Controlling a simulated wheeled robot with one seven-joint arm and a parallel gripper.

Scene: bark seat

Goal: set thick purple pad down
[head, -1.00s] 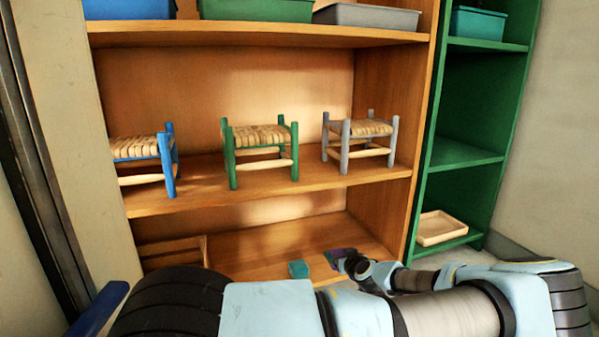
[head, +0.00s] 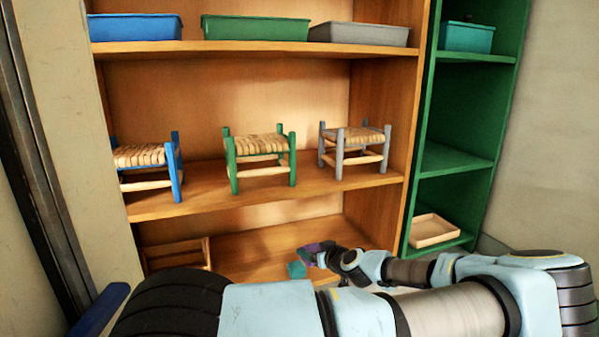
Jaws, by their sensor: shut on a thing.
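The thick purple pad (head: 313,247) is small in the head view, low in the wooden shelf unit over its bottom board. My gripper (head: 320,257) is shut on it, and its jaws are partly hidden by my own wrist. A small teal block (head: 297,270) is just left of and below the gripper, near the front of the bottom board. I cannot tell whether the pad touches the board.
The bottom board (head: 245,262) has bare room left of the gripper, with a wooden crate (head: 178,254) at far left. Blue, green (head: 260,160) and grey stools stand on the middle shelf above. A green shelf unit (head: 455,160) with a shallow tray (head: 434,230) stands right.

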